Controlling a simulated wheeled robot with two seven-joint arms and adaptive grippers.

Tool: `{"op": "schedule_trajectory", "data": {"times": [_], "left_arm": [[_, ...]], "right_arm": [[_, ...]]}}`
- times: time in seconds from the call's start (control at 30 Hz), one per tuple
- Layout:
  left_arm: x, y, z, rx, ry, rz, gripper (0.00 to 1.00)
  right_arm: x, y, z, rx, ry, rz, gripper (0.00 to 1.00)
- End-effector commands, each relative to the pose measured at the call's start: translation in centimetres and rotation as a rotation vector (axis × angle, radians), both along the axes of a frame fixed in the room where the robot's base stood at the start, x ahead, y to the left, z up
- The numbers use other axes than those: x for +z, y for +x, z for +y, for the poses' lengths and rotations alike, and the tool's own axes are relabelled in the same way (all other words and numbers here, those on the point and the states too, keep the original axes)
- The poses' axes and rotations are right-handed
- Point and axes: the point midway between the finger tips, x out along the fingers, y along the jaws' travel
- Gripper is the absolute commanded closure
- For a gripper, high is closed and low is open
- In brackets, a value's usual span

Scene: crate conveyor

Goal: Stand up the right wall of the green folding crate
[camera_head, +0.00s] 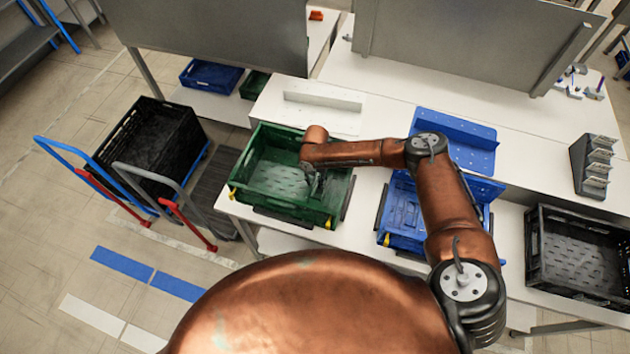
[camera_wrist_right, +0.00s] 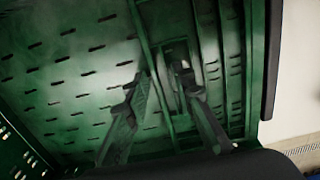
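The green folding crate (camera_head: 285,207) sits on the white table, left of centre in the head view. Its left, back and front walls appear upright. My right gripper (camera_head: 314,186) reaches down inside the crate by its right side, partly hidden by my own arm. In the right wrist view the two fingers (camera_wrist_right: 162,76) are apart, with a gap between their tips. They are over a ribbed green panel (camera_wrist_right: 232,60) at the crate's right side, beside the slotted floor (camera_wrist_right: 65,75). I cannot tell the panel's exact tilt or whether the fingers touch it. My left gripper is not in view.
A blue crate (camera_head: 402,208) stands right of the green one, under my right arm. Black crates stand at the far right (camera_head: 575,262) and on a trolley at left (camera_head: 150,135). A white bracket (camera_head: 322,97) and a blue panel (camera_head: 455,135) lie behind.

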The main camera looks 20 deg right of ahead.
Motion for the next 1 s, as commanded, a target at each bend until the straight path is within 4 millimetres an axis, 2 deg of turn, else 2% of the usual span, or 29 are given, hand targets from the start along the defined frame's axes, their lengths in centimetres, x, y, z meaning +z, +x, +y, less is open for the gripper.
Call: {"op": "schedule_trajectory", "data": {"times": [0.23, 0.57, 1.0], "left_arm": [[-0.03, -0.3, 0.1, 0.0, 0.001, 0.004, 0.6], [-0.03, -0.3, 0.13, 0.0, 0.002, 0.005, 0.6], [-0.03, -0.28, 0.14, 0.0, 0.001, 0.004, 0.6]], "right_arm": [[-0.11, -0.05, -0.1, -0.001, -0.001, 0.001, 0.77], [-0.1, -0.07, -0.14, -0.001, -0.001, 0.001, 1.0], [-0.09, -0.08, -0.13, -0.002, 0.0, 0.001, 1.0]]}}
